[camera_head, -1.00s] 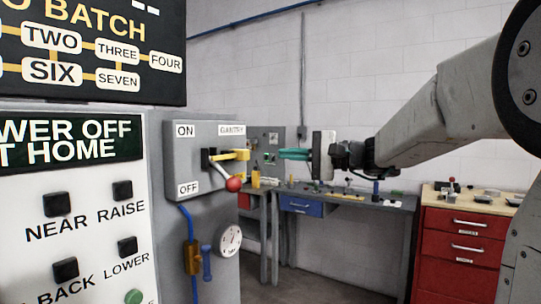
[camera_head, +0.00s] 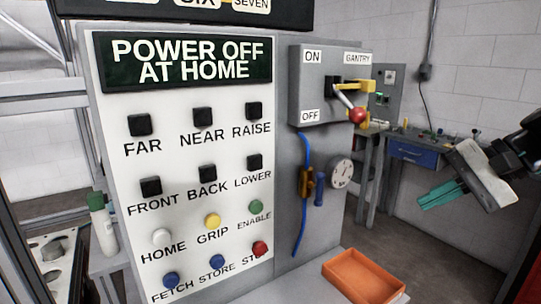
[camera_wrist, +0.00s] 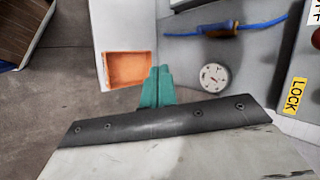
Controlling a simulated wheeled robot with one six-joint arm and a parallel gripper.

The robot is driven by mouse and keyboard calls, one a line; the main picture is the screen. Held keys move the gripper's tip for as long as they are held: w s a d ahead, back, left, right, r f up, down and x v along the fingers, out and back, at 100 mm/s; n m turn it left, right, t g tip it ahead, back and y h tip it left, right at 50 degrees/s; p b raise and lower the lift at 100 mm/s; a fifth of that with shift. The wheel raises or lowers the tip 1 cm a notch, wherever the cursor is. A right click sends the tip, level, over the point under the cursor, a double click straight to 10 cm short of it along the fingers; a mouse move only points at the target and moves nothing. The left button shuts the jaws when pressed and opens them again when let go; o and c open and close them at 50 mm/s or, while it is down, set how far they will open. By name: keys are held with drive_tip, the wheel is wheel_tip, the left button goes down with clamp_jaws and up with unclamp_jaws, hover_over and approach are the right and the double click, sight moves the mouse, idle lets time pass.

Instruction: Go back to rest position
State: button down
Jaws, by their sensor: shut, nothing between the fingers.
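My gripper (camera_head: 437,196) is at the right of the head view, its teal fingers together and empty, pointing left and a little down. It also shows in the wrist view (camera_wrist: 157,82), with nothing between the fingers. It is apart from the control panel (camera_head: 120,180) and the switch box (camera_head: 325,85). The switch box has a lever with a red knob (camera_head: 357,116), tilted down to the right, and a yellow bracket beside it. The panel's display (camera_head: 185,60) reads "POWER OFF AT HOME".
An orange tray (camera_head: 362,278) sits on a ledge below the switch box and shows in the wrist view (camera_wrist: 127,70). A blue cable (camera_head: 303,200) and a round gauge (camera_head: 341,173) are on the grey cabinet. A workbench with a blue drawer (camera_head: 416,154) stands behind.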

drive_tip(key=s+a+f+n+g+h, duration=0.1)
drive_tip(key=s+f+n+h, duration=0.2)
drive_tip(key=s, duration=0.5)
drive_tip(key=s+a+f+n+g+h, duration=0.1)
drive_tip(key=s+f+n+h, duration=0.3)
drive_tip(key=s, duration=0.4)
drive_tip(key=shift+s+a+f+n+g+h, duration=0.3)
drive_tip(key=shift+a+f+g+h, duration=0.1)
drive_tip(key=shift+a+h, duration=0.1)
